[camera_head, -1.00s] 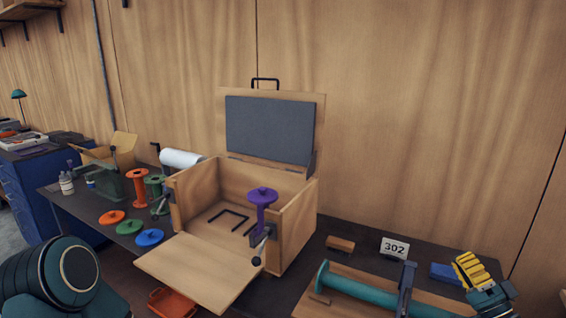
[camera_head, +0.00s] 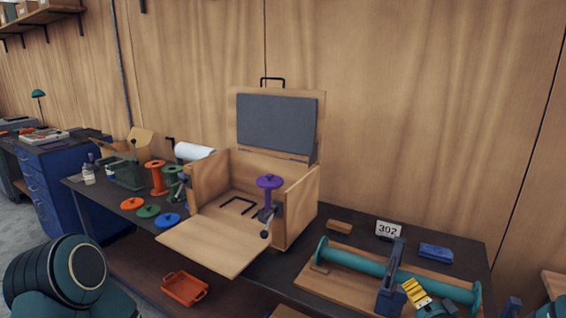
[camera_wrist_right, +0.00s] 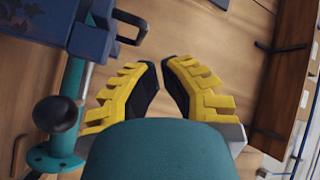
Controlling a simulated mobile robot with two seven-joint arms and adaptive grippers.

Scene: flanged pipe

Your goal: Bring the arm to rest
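My right gripper (camera_head: 416,293) is low at the right in the head view, in front of the teal flanged pipe (camera_head: 350,262). In the right wrist view its yellow ribbed fingers (camera_wrist_right: 161,72) stand a narrow gap apart at the tips, with nothing seen between them. In the wrist view the clamp (camera_wrist_right: 100,28) and a dark ball knob (camera_wrist_right: 56,115) are left of the fingers. My left arm shows at the lower left; its gripper is out of view.
An open wooden box (camera_head: 295,215) stands mid-bench, lid up and front flap down, with a purple spool (camera_head: 269,183) at its right side. An orange tray (camera_head: 185,289) sits lower.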

